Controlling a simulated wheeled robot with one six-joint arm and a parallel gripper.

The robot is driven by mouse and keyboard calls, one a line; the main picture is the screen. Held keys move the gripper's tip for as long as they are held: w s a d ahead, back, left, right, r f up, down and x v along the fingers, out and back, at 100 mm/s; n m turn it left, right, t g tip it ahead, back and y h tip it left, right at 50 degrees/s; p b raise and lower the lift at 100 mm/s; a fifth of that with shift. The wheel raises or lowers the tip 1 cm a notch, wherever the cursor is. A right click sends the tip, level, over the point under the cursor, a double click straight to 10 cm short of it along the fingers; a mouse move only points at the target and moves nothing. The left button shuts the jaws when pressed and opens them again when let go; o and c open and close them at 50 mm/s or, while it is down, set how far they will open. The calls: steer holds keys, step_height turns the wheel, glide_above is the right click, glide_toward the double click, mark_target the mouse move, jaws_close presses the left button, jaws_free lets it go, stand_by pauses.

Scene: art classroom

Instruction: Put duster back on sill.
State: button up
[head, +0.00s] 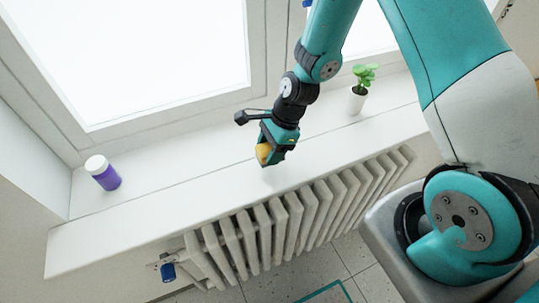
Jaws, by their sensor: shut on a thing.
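My gripper (270,155) is over the front part of the white window sill (190,190), near the middle of the head view. It is shut on a small yellow thing, the duster (263,153), which shows at the left side of the jaws. The jaws hide most of the duster. I cannot tell whether its underside touches the sill or hangs a little above it.
A small green plant in a white pot (357,101) stands at the right. A white radiator (290,220) with a blue valve knob is below. The sill between bottle and gripper is clear.

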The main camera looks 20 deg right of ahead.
steer(key=shift+f+p, duration=0.4)
steer(key=shift+f, duration=1.4)
steer(key=shift+f, duration=0.2)
steer(key=o, duration=0.9)
steer(key=shift+r, duration=0.1)
steer(key=shift+r, duration=0.1)
